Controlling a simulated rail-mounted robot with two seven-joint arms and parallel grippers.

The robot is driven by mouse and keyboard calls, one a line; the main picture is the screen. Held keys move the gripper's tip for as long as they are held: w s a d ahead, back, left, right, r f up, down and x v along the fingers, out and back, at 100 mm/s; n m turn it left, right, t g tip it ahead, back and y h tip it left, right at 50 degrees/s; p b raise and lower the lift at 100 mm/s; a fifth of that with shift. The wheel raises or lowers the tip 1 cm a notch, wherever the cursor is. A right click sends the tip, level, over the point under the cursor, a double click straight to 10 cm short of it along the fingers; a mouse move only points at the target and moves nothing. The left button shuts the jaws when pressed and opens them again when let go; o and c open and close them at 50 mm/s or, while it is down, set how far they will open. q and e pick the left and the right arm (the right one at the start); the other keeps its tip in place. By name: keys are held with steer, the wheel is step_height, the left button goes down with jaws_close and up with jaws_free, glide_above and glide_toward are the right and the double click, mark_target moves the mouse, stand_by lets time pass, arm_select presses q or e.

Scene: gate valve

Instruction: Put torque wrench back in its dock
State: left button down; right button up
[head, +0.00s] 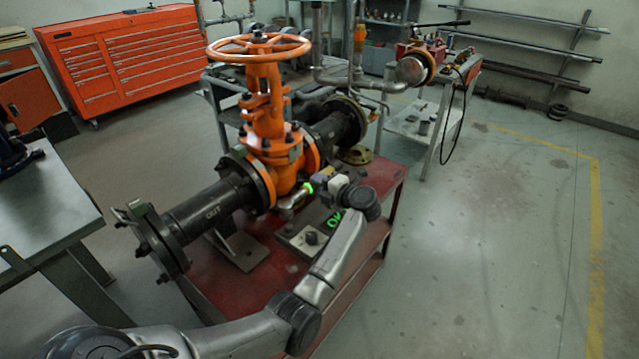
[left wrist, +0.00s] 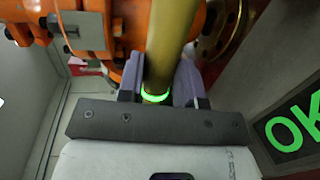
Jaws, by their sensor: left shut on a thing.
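My left gripper (head: 325,182) is beside the orange gate valve, above the red cart. It is shut on the torque wrench (head: 291,200), whose silvery end and glowing green ring show at the valve's lower right side. In the left wrist view the gripper's fingers (left wrist: 158,82) stand on either side of the wrench's yellowish shaft (left wrist: 168,45), with the green ring between them. I cannot tell whether the wrench touches the valve. A grey plate with a dark knob (head: 311,238) lies on the cart below; I cannot tell if it is the dock. My right gripper is not in view.
A dark panel with a green "OK" (left wrist: 292,125) stands close right of the gripper. The orange valve (head: 265,110) and its flanged pipe (head: 208,208) block the left side. The red cart (head: 255,275) has bare top at its front. Open floor lies right.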

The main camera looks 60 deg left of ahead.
arm_select(q)
steer(key=shift+f+b, duration=1.1)
steer(key=shift+f, duration=1.45)
steer(key=shift+f+b, duration=0.1)
steer(key=shift+b, duration=0.2)
steer(key=c, duration=0.7)
jaws_free()
steer(key=shift+a, duration=0.1)
steer(key=shift+f, duration=0.2)
steer(key=p+v, duration=0.4)
steer(key=v, duration=1)
steer(key=shift+r, duration=0.2)
